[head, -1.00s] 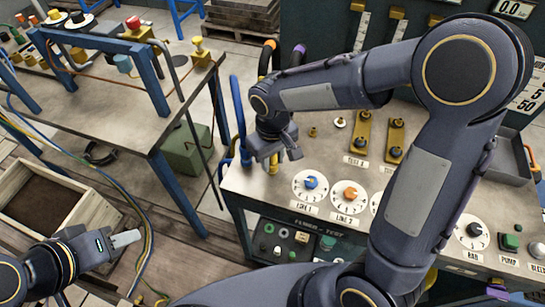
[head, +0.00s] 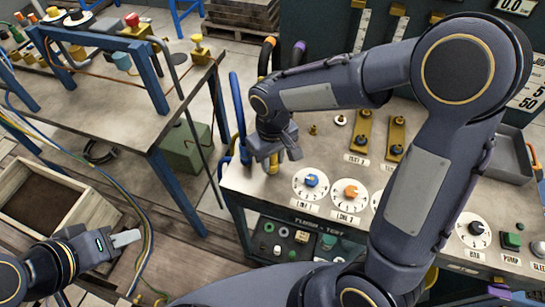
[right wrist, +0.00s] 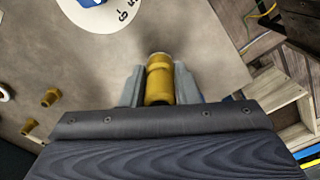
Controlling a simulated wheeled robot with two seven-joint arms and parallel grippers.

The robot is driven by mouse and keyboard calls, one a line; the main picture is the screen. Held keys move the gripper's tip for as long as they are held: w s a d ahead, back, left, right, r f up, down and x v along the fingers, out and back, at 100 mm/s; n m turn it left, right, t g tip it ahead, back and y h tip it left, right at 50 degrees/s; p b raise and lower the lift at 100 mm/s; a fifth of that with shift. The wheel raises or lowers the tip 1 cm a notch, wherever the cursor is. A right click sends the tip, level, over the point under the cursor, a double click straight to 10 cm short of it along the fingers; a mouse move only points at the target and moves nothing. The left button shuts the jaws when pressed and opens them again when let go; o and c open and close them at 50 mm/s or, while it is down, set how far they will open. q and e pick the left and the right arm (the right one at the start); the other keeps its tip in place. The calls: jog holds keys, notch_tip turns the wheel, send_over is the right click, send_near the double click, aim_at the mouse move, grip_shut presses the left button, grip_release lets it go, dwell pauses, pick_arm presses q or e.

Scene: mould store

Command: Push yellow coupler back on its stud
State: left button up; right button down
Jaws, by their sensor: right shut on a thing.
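The yellow coupler (right wrist: 160,80) is between the two grey fingers of my right gripper (right wrist: 159,86) in the right wrist view. The fingers are shut on its sides.
The bench top (head: 248,182) carries a dial with a blue knob (head: 311,181) and one with an orange knob (head: 351,192) close to my right gripper. Blue hose loops (head: 237,112) rise at the bench's left edge. A wooden crate (head: 85,212) stands below left.

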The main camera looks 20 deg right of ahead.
jog(key=shift+f, duration=0.1)
dwell(0.7)
jog(key=c, duration=1)
grip_release()
jog(key=shift+c, duration=0.2)
notch_tip(320, 180, up, 8)
jog(key=shift+f, duration=0.1)
